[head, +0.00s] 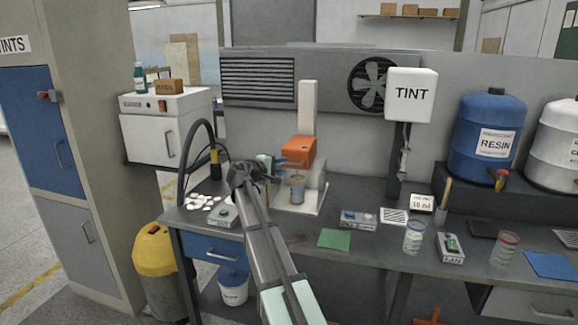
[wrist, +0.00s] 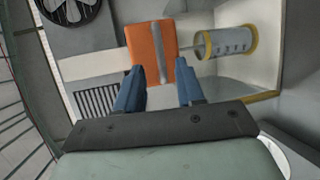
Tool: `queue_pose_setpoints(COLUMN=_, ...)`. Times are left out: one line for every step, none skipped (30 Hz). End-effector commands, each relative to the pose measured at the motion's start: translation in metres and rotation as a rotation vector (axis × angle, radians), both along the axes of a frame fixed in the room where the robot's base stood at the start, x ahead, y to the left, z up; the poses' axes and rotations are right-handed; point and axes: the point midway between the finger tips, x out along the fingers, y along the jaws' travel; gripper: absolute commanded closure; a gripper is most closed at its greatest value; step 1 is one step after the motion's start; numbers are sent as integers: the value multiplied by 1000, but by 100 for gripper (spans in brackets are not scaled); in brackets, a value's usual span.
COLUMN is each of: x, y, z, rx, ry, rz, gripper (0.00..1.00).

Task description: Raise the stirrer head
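The stirrer has an orange head (head: 298,151) on a pale upright column (head: 308,106), above a light base (head: 312,202). A thin shaft runs from the head toward the cup. My gripper (wrist: 159,66) is open, its blue fingers apart on either side of the bar's line. The bar appears between the fingertips; contact cannot be told.
A TINT dispenser (head: 411,95) hangs right of the stirrer. A blue RESIN drum (head: 487,138) stands further right. A green mat (head: 334,239), a control box (head: 358,220) and a jar (head: 413,237) lie along the bench front. White pieces (head: 203,202) lie to the left.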

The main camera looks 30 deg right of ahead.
Motion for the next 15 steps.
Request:
queue_pose_setpoints(x=5, y=-9, z=-2, rx=1, ry=1, rz=-2, gripper=62)
queue_pose_setpoints(x=7, y=-13, z=-3, rx=1, ry=1, rz=-2, gripper=62)
queue_pose_setpoints(x=9, y=-18, z=-4, rx=1, ry=1, rz=-2, gripper=62)
queue_pose_setpoints(x=10, y=-22, z=-5, rx=1, ry=1, rz=-1, gripper=62)
queue_pose_setpoints(x=11, y=-26, z=-6, rx=1, ry=1, rz=-1, gripper=62)
queue_pose_setpoints(x=13, y=-30, z=-6, rx=1, ry=1, rz=-1, gripper=62)
queue_pose_setpoints(x=14, y=-33, z=-7, rx=1, ry=1, rz=-1, gripper=62)
queue_pose_setpoints(x=15, y=-35, z=-7, rx=1, ry=1, rz=-1, gripper=62)
queue_pose_setpoints(x=16, y=-38, z=-8, rx=1, ry=1, rz=-1, gripper=62)
queue_pose_setpoints(x=17, y=-40, z=-9, rx=1, ry=1, rz=-1, gripper=62)
queue_pose_setpoints(x=17, y=-41, z=-9, rx=1, ry=0, rz=0, gripper=62)
queue_pose_setpoints(x=18, y=-43, z=-9, rx=0, ry=0, rz=0, gripper=62)
queue_pose_setpoints(x=18, y=-44, z=-9, rx=0, ry=0, rz=0, gripper=62)
queue_pose_setpoints(x=19, y=-45, z=-10, rx=0, ry=0, rz=0, gripper=62)
queue_pose_setpoints(x=19, y=-46, z=-10, rx=0, ry=0, rz=1, gripper=62)
